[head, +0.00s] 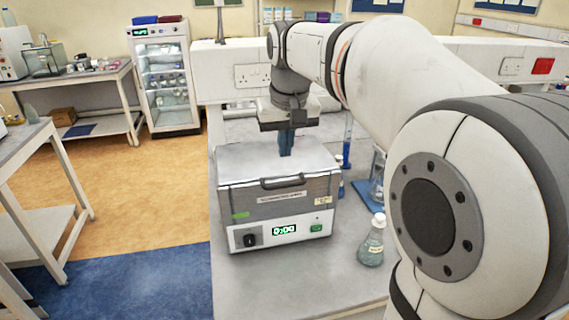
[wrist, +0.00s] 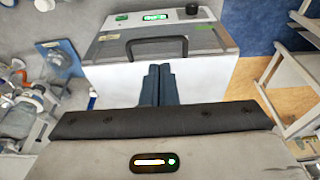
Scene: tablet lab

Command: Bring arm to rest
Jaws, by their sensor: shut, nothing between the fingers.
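My gripper (head: 286,143) points down over the back part of the lid of a metal box-shaped lab device (head: 262,212). Its blue fingers are together with nothing between them, and they also show in the wrist view (wrist: 158,84). The device's lid is shut, with a dark handle (head: 283,182) along its front edge. Its front panel has a green display reading 0:00, a dark knob and a green button. I cannot tell whether the fingertips touch the lid. My arm reaches in from the right and hides part of the bench.
A flask with a white cap (head: 372,240) stands on the bench (head: 290,290) right of the device, near my arm. More glassware (head: 377,175) stands behind it. A glass-door fridge (head: 163,78) and side tables (head: 100,85) are at the left, with open floor between.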

